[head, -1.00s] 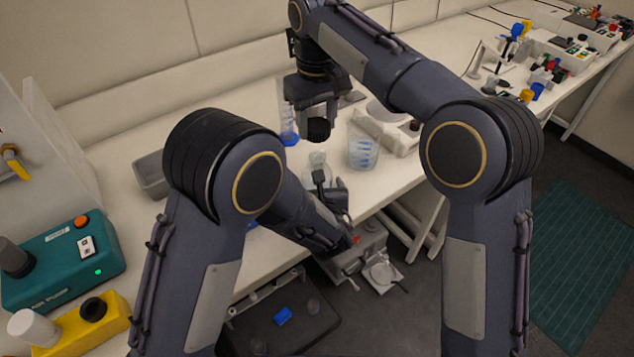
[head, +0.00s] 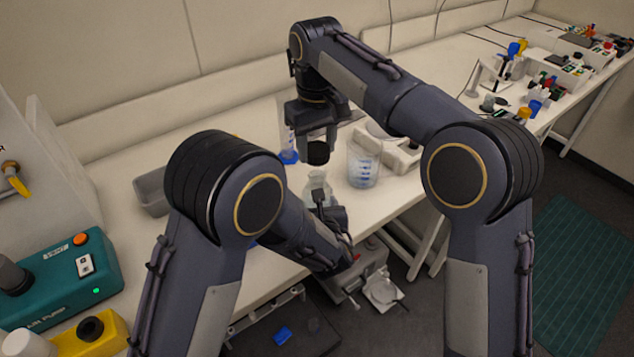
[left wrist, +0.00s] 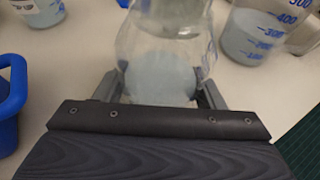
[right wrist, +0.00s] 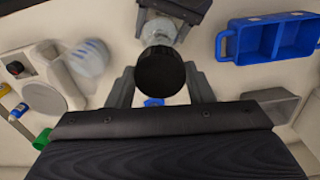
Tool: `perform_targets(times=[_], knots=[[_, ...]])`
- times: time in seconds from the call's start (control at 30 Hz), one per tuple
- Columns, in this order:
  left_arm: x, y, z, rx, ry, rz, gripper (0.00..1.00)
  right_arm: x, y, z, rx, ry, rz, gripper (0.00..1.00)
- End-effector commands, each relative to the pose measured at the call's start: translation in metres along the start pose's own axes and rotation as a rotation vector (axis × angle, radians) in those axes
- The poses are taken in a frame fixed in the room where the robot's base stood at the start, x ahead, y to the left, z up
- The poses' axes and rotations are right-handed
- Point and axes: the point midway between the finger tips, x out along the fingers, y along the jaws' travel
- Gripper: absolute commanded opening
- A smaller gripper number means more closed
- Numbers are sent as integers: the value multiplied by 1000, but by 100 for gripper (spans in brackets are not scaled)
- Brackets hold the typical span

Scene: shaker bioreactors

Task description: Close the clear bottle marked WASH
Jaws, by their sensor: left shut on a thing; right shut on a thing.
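The clear bottle (head: 317,187) stands on the bench, its body between the fingers of my left gripper (head: 328,205). In the left wrist view the bottle (left wrist: 160,78) is clear with pale liquid low inside, and the fingers close on its sides. No WASH marking can be read. My right gripper (head: 318,140) is shut on a black cap (head: 318,154), held above the bottle's neck with a gap between them. In the right wrist view the cap (right wrist: 160,72) sits between the fingertips and partly hides the bottle (right wrist: 160,32).
A graduated beaker (head: 363,166) stands close right of the bottle. A blue-based cylinder (head: 288,156) stands behind it on the left. A blue two-part caddy (right wrist: 268,38) and a grey tray (head: 150,190) are nearby. The bench's front edge is close to my left arm.

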Motion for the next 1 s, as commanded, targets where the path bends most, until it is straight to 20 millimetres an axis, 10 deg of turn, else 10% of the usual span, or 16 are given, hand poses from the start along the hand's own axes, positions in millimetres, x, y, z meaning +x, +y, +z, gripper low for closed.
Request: perform_targets(times=[0.27,1.0], knots=[[0,0,0,0,0,0,22,37,0,1,0,-2,0,26],[0,0,0,0,-1,0,22,48,0,1,0,-3,0,26]])
